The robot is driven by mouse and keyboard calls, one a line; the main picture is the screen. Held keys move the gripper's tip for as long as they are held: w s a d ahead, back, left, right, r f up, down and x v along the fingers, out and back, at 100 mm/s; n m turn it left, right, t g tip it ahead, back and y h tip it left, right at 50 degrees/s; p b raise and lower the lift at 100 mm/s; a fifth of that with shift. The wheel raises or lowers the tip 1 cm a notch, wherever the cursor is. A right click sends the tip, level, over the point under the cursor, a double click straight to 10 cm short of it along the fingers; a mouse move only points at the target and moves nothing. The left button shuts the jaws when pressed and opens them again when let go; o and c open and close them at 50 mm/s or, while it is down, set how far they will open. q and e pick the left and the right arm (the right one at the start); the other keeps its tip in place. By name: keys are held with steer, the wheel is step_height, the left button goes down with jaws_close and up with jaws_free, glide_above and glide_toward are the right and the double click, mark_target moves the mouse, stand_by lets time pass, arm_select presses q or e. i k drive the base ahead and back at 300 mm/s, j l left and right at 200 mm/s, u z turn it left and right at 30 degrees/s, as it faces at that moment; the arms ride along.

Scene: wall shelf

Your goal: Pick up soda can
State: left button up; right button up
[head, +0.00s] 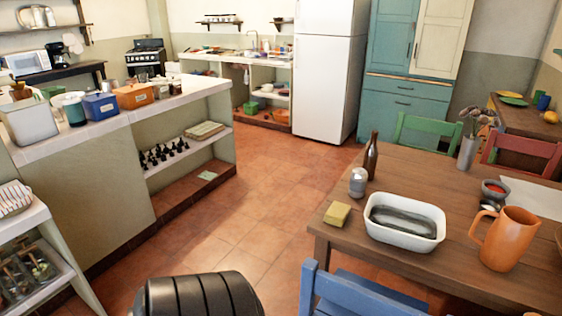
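A small silver-grey can-like container (358,182) stands upright near the left end of the wooden table. It is the only thing in view that looks like a soda can, but its label is too small to read. A dark brown bottle (371,157) stands just behind it to the right. A yellow block, perhaps a sponge (337,215), lies in front of it to the left. Neither of my grippers is in view.
The wooden table (463,272) also bears a white dish (404,243), an orange pitcher (505,238) and a vase (468,152). A blue chair (350,298) stands at its near side. Tiled floor (262,222) is clear between table and counter (92,200).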

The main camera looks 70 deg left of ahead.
mark_target(359, 176)
steer(key=u, duration=1.6)
steer(key=i+j+u, duration=0.15)
steer(key=j+u, duration=0.25)
steer(key=i+j+u, duration=0.2)
steer(key=j+u, duration=0.15)
steer(key=i+j+u, duration=0.25)
steer(key=j+u, duration=0.15)
steer(key=i+j+u, duration=0.35)
steer(key=i+j+z, duration=0.15)
steer(key=i+z, duration=0.25)
steer(key=i, duration=0.2)
steer(key=i+l+z, duration=0.1)
steer(key=z, duration=0.35)
steer(key=i+z, duration=0.3)
steer(key=z, duration=0.2)
steer(key=i+z, duration=0.2)
steer(key=z, duration=0.25)
steer(key=i+j+z, duration=0.1)
steer(key=z, duration=0.35)
steer(key=i+j, duration=0.05)
steer(key=i, duration=0.05)
